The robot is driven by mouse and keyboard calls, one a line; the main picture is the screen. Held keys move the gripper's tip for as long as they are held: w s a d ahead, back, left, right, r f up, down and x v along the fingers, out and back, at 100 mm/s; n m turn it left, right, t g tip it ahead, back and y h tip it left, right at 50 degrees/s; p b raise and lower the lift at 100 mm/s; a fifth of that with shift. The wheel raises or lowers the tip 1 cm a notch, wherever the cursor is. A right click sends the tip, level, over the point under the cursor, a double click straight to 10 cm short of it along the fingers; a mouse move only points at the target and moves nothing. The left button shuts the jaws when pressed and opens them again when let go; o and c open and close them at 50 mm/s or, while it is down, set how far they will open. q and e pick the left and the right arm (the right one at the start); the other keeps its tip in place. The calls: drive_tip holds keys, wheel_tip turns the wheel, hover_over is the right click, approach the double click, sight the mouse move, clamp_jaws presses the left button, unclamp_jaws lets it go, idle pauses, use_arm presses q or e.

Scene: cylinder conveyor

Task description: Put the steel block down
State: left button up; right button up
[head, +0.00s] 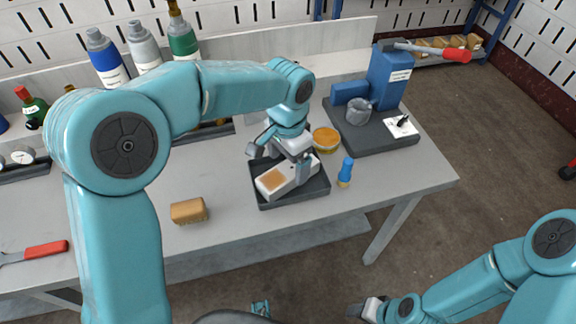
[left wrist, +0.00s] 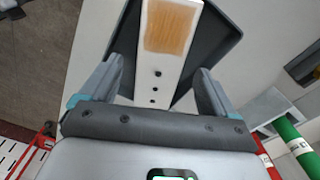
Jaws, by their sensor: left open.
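The steel block (head: 290,181) is pale, with a brown-orange patch on top and small dark holes. It rests at an angle in a shallow dark tray (head: 318,187) on the workbench. My left gripper (head: 280,163) is open above the block's far end. In the left wrist view, the block (left wrist: 168,72) lies between the parted fingers (left wrist: 158,78), with visible gaps on both sides. The tray (left wrist: 209,47) shows beneath it there. My right gripper (head: 372,308) is low at the bottom of the head view, away from the bench; its jaws are unclear.
A blue-handled tool (head: 346,172) and a round yellow tin (head: 326,140) stand close right of the tray. A blue press (head: 388,78) occupies the back right. A tan brick-like block (head: 188,211) lies left. Bottles (head: 106,58) line the back. The front bench strip (head: 240,228) is clear.

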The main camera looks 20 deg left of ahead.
sight(288, 170)
use_arm(q)
wheel_tip(288, 170, up, 9)
drive_tip(key=p, duration=0.1)
drive_tip(key=shift+p, duration=0.3)
